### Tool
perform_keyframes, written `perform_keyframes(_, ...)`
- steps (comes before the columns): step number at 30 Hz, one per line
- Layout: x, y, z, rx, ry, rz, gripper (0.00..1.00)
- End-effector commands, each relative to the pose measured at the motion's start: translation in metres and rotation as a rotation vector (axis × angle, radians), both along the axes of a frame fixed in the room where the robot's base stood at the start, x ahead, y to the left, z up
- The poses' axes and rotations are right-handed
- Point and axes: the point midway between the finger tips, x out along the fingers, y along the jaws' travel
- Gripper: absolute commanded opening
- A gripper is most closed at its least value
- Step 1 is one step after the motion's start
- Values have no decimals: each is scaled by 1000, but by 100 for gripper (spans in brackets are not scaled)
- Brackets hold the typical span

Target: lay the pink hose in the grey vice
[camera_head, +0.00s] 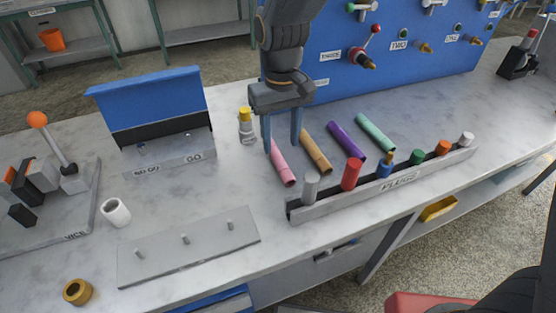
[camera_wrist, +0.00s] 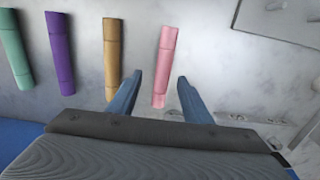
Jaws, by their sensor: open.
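The pink hose (camera_head: 281,164) lies on the bench top, just below my gripper in the head view. My gripper (camera_head: 282,146) is open, with its two blue fingers pointing down and nothing between them that I can see held. The grey vice (camera_head: 50,195) is at the far left of the bench, on a plate marked VICE, with an orange-knobbed lever.
Tan (camera_head: 316,152), purple (camera_head: 346,146) and green (camera_head: 375,132) hoses lie to the right. A PLUGS rack (camera_head: 385,187) stands in front. A blue-backed NO GO/GO gauge (camera_head: 165,155), a white ring (camera_head: 115,212) and a pegged plate (camera_head: 190,252) lie towards the vice.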

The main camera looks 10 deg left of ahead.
Motion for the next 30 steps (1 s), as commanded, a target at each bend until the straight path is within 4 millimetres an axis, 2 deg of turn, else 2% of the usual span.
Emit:
perform_keyframes(12,-4,7,-49,-1,2,3,45)
perform_keyframes(20,-4,7,-52,1,-1,3,45)
perform_keyframes(22,-4,7,-52,1,-1,3,38)
perform_keyframes(28,-4,7,-52,1,-1,3,4)
perform_keyframes(29,-4,7,-52,1,-1,3,0)
perform_keyframes(30,-4,7,-52,1,-1,3,0)
